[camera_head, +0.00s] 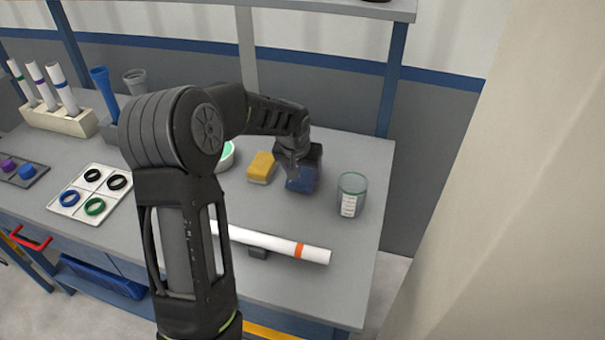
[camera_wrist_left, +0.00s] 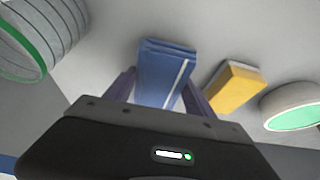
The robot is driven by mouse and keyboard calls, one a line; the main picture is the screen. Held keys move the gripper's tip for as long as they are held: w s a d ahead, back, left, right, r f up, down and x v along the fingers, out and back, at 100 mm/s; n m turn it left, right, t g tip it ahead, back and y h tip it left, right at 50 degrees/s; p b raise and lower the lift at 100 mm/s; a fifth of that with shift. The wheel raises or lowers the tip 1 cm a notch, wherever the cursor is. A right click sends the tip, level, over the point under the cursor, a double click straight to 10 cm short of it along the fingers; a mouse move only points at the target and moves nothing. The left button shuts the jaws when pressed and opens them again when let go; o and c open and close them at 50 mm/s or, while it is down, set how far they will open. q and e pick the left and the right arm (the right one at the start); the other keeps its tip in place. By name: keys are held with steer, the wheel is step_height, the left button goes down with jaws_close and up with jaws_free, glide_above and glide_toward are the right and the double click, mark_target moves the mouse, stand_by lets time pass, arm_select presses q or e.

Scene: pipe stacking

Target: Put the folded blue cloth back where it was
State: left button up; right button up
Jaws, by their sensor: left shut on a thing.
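The folded blue cloth (camera_head: 301,180) is at the back right of the grey workbench, partly hidden by my left gripper (camera_head: 293,170). In the left wrist view the cloth (camera_wrist_left: 165,75) sits between the two fingers of my left gripper (camera_wrist_left: 158,92), which is shut on it. A pale stripe runs along the cloth's side. I cannot tell whether the cloth touches the bench. My right gripper is not in view.
A yellow sponge (camera_head: 261,167) lies just left of the cloth, and a clear beaker (camera_head: 351,195) stands to its right. A white pipe with an orange band (camera_head: 280,244) lies nearer the front. A green-filled dish (camera_head: 226,156) is behind my arm.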

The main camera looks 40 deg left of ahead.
arm_select(q)
steer(key=shift+f, duration=0.75)
steer(key=shift+f, duration=0.25)
steer(key=o, duration=1.2)
steer(key=shift+r, duration=0.1)
steer(key=shift+r, duration=0.1)
steer(key=shift+r, duration=0.2)
steer(key=v, duration=1.1)
steer(key=shift+s+r+b, duration=0.25)
steer(key=shift+r+b, duration=0.05)
steer(key=shift+r, duration=0.05)
steer(key=shift+d, duration=0.1)
